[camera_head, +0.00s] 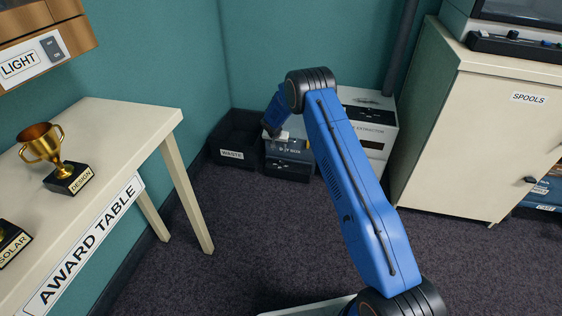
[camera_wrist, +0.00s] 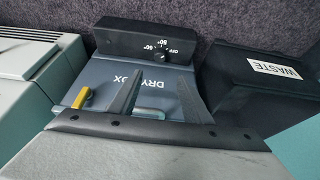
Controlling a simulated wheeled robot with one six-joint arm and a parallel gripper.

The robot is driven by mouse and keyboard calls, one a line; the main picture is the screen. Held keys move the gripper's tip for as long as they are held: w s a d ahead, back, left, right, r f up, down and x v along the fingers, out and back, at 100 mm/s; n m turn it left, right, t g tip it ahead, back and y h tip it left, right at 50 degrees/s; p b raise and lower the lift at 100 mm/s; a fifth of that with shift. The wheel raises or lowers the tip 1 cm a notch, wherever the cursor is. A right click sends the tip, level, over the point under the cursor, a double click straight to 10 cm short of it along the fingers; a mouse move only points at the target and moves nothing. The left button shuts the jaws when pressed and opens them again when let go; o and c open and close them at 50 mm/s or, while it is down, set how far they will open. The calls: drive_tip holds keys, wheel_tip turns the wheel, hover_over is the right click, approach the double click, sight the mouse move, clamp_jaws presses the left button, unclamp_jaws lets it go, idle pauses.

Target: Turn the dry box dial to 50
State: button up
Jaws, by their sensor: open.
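The dry box (camera_wrist: 110,78) is a dark grey box with a black front panel and its label upside down in the wrist view. The small dark dial (camera_wrist: 160,54) sits on that panel, with white marks around it including OFF; which mark it points at is too small to tell. My gripper (camera_wrist: 160,79) is open and empty, its two dark fingers apart over the box's lid, short of the dial. In the head view the dry box (camera_head: 290,165) stands on the floor at the back, partly hidden by my blue arm; the gripper is hard to make out there.
The black waste bin (camera_wrist: 240,88) stands close beside the dry box; it also shows in the head view (camera_head: 235,155). A white extractor (camera_head: 372,125) is on its other side. The award table (camera_head: 120,125) is left, the spools cabinet (camera_head: 485,135) right. Carpet in front is open.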

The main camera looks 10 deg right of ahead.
sight(281, 161)
drive_tip(key=x, duration=1.6)
drive_tip(key=shift+d+f, duration=0.1)
drive_tip(key=shift+f, duration=0.05)
drive_tip(key=c, duration=1)
